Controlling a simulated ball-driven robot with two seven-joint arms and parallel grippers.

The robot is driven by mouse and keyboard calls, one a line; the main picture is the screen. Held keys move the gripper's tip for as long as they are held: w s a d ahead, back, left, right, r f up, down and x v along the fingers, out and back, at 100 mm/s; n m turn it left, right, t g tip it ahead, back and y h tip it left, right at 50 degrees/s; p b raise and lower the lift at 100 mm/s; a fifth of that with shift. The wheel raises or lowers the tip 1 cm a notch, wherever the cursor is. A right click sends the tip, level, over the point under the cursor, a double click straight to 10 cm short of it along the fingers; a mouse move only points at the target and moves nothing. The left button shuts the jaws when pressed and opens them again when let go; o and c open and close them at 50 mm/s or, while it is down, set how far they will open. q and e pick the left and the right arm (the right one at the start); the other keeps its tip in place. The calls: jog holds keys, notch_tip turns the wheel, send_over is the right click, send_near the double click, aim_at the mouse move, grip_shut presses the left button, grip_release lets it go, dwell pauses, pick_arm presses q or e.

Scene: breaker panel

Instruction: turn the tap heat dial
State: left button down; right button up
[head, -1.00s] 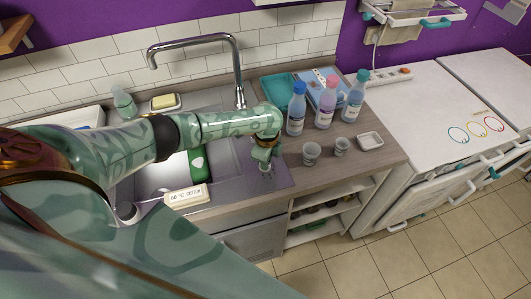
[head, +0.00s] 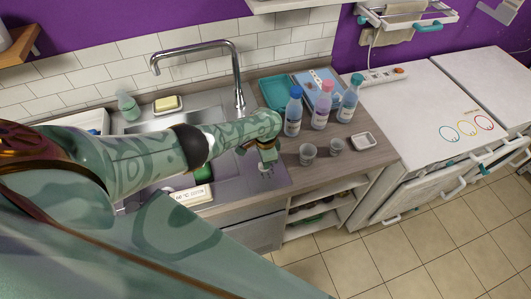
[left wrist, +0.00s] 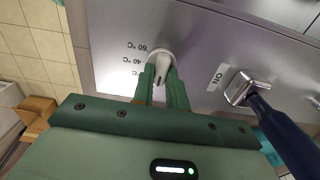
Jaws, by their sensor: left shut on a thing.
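The tap heat dial (left wrist: 162,66) is a pale round knob on the grey metal panel in the left wrist view. Temperature marks, 60 °C and 40 °C among them, stand to its left. My left gripper (left wrist: 163,88) is shut on the dial, one finger on each side of it, and the fingers hide part of it. In the head view my left gripper (head: 266,168) is at the right end of the sink unit, and the dial is too small to make out. The curved metal tap (head: 237,75) stands behind the sink. My right gripper is in neither view.
A metal lever (left wrist: 248,88) with a dark blue handle sits beside the ON label (left wrist: 216,77), close to my gripper. A card reading a temperature (head: 191,196) lies at the sink front. Bottles (head: 320,108) and two cups (head: 308,153) stand on the counter right of it.

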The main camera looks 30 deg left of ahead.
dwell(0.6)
pick_arm(q)
jog(key=c, duration=1.4)
grip_release()
notch_tip(320, 180, up, 8)
jog(key=p, duration=0.5)
notch_tip(320, 180, up, 8)
jog(key=p, duration=0.3)
jog(key=shift+r, duration=0.15)
